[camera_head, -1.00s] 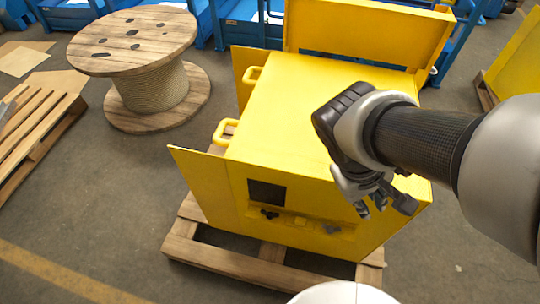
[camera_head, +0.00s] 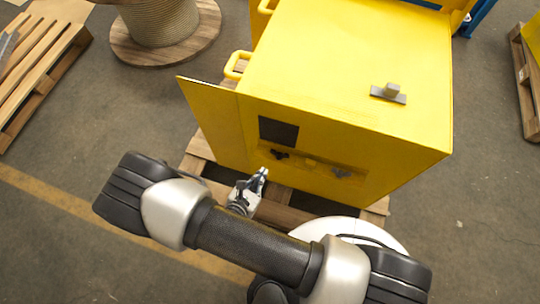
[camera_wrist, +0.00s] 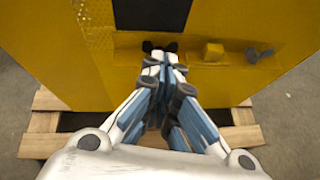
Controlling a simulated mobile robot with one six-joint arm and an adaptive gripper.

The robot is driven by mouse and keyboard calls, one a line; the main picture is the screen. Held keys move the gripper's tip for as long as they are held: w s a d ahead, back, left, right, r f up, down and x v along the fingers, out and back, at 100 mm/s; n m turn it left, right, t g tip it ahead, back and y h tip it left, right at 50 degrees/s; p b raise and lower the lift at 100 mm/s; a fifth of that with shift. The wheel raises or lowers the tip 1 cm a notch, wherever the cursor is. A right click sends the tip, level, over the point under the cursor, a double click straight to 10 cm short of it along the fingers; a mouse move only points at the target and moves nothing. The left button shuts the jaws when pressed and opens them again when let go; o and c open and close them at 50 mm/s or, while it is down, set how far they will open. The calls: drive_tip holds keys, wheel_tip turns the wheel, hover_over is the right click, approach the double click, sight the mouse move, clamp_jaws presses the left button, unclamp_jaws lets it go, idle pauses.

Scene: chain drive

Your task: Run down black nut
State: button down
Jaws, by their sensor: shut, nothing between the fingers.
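The black nut (camera_head: 279,154) looks like a small two-lobed wing nut on the front face of the yellow machine housing (camera_head: 350,65), below a dark square opening. In the wrist view the black nut (camera_wrist: 148,46) shows just beyond my fingertips, which partly cover it. My gripper (camera_head: 263,173) is in front of the housing, just below and left of the nut. In the wrist view my gripper (camera_wrist: 168,64) has its fingertips together with nothing visible between them. I cannot tell whether the fingertips touch the nut.
Right of the nut are a yellow block (camera_wrist: 213,52) and a grey wing nut (camera_wrist: 260,55) on the same strip. A wooden pallet (camera_head: 285,212) is beneath.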

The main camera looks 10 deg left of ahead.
wheel_tip(320, 180, down, 5)
drive_tip(key=s+n+y, duration=0.2)
drive_tip(key=n, duration=0.1)
drive_tip(key=b, duration=0.4)
approach(280, 154)
wheel_tip(280, 154, down, 4)
drive_tip(key=a, duration=0.2)
drive_tip(key=w, duration=0.4)
drive_tip(key=shift+w+a+b, duration=0.1)
drive_tip(key=shift+w+b, duration=0.15)
drive_tip(key=shift+b, duration=0.15)
